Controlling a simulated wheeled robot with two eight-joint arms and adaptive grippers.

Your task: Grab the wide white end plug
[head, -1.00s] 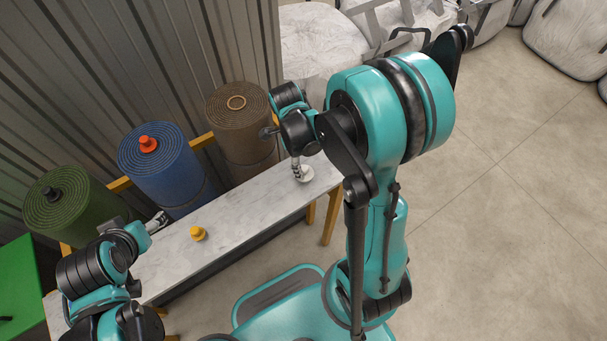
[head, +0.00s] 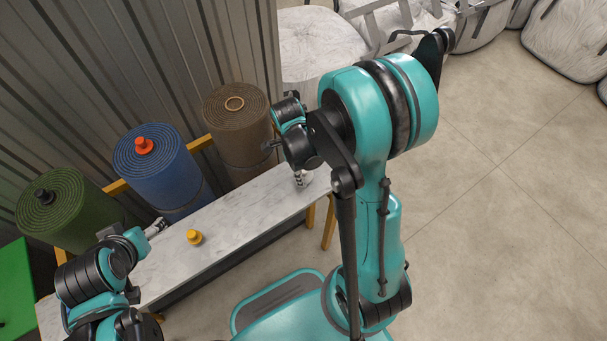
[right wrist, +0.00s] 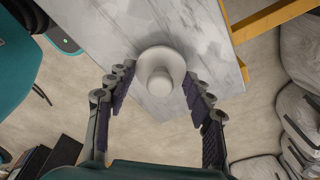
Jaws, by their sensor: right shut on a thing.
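The wide white end plug (right wrist: 160,72) shows in the right wrist view, a pale round disc with a raised knob, near the corner of the marble-topped table (head: 225,225). My right gripper (right wrist: 158,88) is shut on it, with a dark-padded finger on each side. In the head view my right gripper (head: 301,181) points down at the table's right end, and the plug is mostly hidden there behind the gripper and arm. My left gripper (head: 156,228) is at the table's left part beside the blue roll; its fingers are too small to tell open from shut.
A yellow plug (head: 194,237) stands on the table. Behind the table stand a green roll with a black plug (head: 44,197), a blue roll with an orange plug (head: 144,146) and a brown roll with a tan ring (head: 234,104). Corrugated wall lies behind them; open floor lies right.

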